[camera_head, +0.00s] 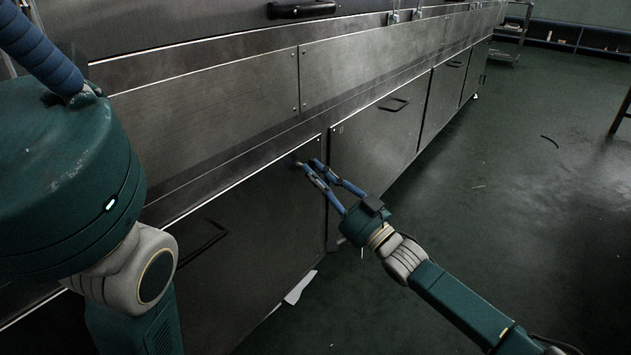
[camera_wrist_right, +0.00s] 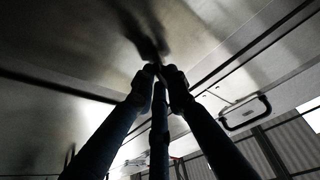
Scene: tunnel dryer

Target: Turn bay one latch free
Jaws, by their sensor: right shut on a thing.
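The latch (camera_head: 298,163) is a small dark knob at the upper right corner of a dark lower door panel (camera_head: 255,215) on the long steel dryer. My right gripper (camera_head: 312,166) reaches in from the lower right, its blue fingers closed on the latch. In the right wrist view the fingertips (camera_wrist_right: 160,76) come together at the panel and mostly hide the latch, so how far it is turned cannot be told. My left gripper is out of view.
The door has a black bar handle (camera_head: 203,243). The neighbouring panel has another handle (camera_head: 394,104). A white paper scrap (camera_head: 299,288) lies on the floor by the door's foot. The green floor (camera_head: 520,200) to the right is mostly clear. A rack (camera_head: 512,35) stands far back.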

